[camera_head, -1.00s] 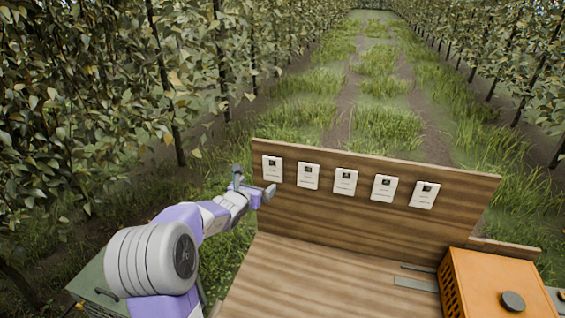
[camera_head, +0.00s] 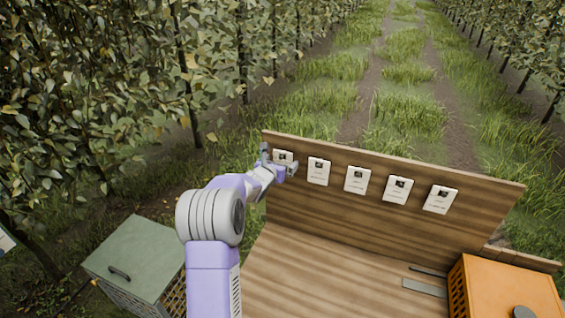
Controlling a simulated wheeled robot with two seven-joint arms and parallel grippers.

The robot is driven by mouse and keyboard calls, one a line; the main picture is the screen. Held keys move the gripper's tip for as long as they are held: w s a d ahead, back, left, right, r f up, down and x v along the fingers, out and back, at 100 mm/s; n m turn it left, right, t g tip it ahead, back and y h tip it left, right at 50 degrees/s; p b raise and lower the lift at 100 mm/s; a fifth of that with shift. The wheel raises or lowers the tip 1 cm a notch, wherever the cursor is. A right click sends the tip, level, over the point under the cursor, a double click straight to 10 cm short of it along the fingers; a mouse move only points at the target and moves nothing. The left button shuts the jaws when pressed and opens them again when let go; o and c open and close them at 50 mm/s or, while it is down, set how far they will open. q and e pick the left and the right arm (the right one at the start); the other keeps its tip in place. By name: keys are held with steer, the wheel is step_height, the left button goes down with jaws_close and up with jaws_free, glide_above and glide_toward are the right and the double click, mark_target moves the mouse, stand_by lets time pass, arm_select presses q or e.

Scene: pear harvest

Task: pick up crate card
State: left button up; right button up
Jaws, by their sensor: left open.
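Several white crate cards hang in a row on the upright wooden board. The leftmost card (camera_head: 283,156) is partly hidden behind my left gripper. The second card (camera_head: 319,171), the middle card (camera_head: 357,180), the fourth card (camera_head: 397,190) and the rightmost card (camera_head: 440,199) show in full. Each has a small dark picture near its top. My left gripper (camera_head: 279,163) is open at the board's left end, in front of the leftmost card's lower part. I cannot tell whether it touches the card. My right gripper is not in view.
The wooden board (camera_head: 390,224) rises behind a wooden deck (camera_head: 320,276), which is mostly bare. An orange crate (camera_head: 508,290) stands at the right, with flat grey pieces (camera_head: 425,287) beside it. A green-lidded box (camera_head: 135,252) is at the lower left. Trees line the grassy track.

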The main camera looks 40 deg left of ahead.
arm_select(q)
steer(key=shift+w, duration=0.15)
steer(key=shift+c, duration=0.2)
steer(key=c, duration=1.1)
steer(key=shift+o, duration=0.2)
steer(key=shift+r, duration=0.1)
